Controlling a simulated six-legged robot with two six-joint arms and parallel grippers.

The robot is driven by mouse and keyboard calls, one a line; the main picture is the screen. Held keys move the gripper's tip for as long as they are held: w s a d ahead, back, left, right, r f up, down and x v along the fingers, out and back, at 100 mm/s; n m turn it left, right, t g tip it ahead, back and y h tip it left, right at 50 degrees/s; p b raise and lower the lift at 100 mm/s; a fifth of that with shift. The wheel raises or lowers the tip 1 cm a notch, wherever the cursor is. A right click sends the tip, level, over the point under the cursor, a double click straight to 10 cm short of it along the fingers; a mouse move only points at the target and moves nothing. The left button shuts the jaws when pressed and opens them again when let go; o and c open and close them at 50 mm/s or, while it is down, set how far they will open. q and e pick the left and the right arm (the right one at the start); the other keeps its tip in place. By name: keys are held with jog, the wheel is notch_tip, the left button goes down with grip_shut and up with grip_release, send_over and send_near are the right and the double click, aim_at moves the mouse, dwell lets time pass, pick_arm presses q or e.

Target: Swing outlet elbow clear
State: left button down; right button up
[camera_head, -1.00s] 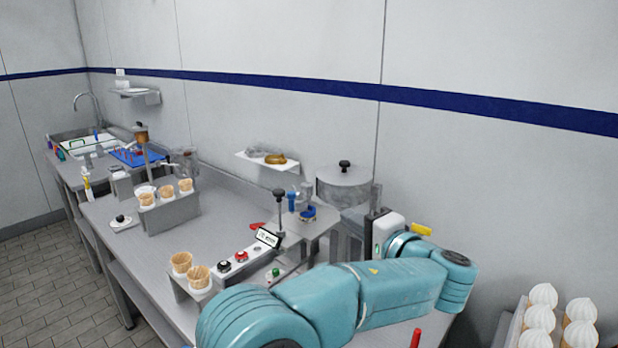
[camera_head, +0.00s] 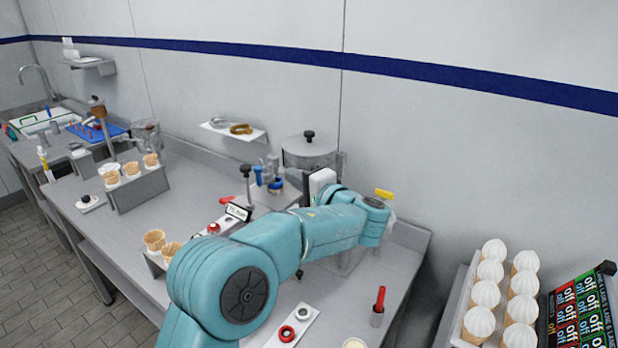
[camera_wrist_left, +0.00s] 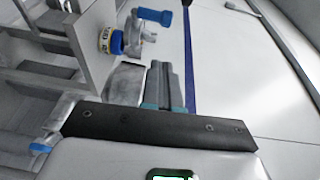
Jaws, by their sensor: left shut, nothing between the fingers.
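The outlet elbow is not plain to pick out; it may be the grey fitting (camera_wrist_left: 140,42) with a blue-and-yellow collar (camera_wrist_left: 106,40) and a blue lever (camera_wrist_left: 155,16) in the left wrist view. The collar (camera_head: 276,184) and blue lever (camera_head: 257,175) also show in the head view, left of my gripper. My left gripper (camera_head: 306,184) is in front of the round lidded tank (camera_head: 311,152). Its fingers (camera_wrist_left: 167,84) are shut and empty, apart from the fitting. My forearm hides much of the machine. My right gripper is out of view.
A wall shelf (camera_head: 232,132) holds coiled rings. Cones (camera_head: 153,238) stand in a holder at the bench's front. A red-handled tool (camera_head: 379,300) stands upright at the right. Cream-topped cones (camera_head: 484,293) fill a rack beyond the bench.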

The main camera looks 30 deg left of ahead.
aim_at(260, 171)
pick_arm(q)
jog(key=a+p, duration=0.1)
jog(key=a, duration=0.3)
jog(key=shift+s+a, duration=0.1)
jog(key=shift+s+a+f+p, duration=0.1)
jog(key=shift+s+a+p, duration=0.25)
jog(key=shift+a, duration=0.2)
jog(key=shift+w, duration=0.1)
jog(key=b, duration=0.1)
jog(key=s+a+b, duration=0.1)
jog(key=b, duration=0.1)
jog(key=shift+a+f, duration=0.3)
jog(key=shift+a+r, duration=0.15)
jog(key=shift+r, duration=0.15)
